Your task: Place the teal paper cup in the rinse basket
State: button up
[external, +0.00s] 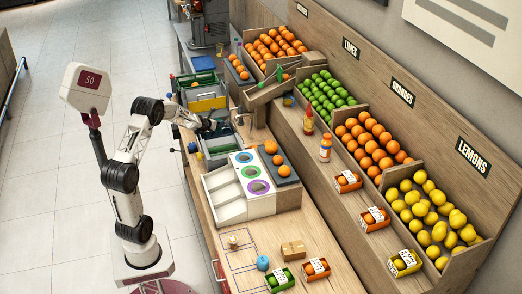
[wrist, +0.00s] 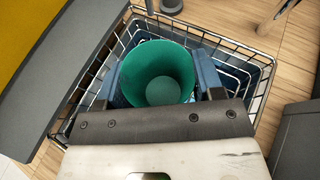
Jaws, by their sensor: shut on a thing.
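The teal paper cup (wrist: 158,72) is held between the two fingers of my gripper (wrist: 160,80) in the wrist view. I look down into its open, empty mouth. The wire rinse basket (wrist: 228,42) lies below and around the cup in this view. The cup is over the basket's interior; its base is hidden, so I cannot tell whether it touches the basket floor. In the external view my gripper (external: 208,125) is at the far part of the counter, and the cup cannot be made out there.
A grey and yellow bin (wrist: 52,62) stands close on the left of the basket in the wrist view. A grey block (wrist: 298,135) is at the right. In the external view, a green crate (external: 200,91) is beyond my gripper, and a white tray unit (external: 226,205) is nearer.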

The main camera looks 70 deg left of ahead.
aim_at(218, 130)
jog(key=shift+f, duration=1.05)
jog(key=shift+f, duration=0.1)
jog(key=shift+f, duration=1.8)
jog(key=shift+f, duration=0.6)
jog(key=o, duration=0.9)
jog(key=shift+f, duration=0.1)
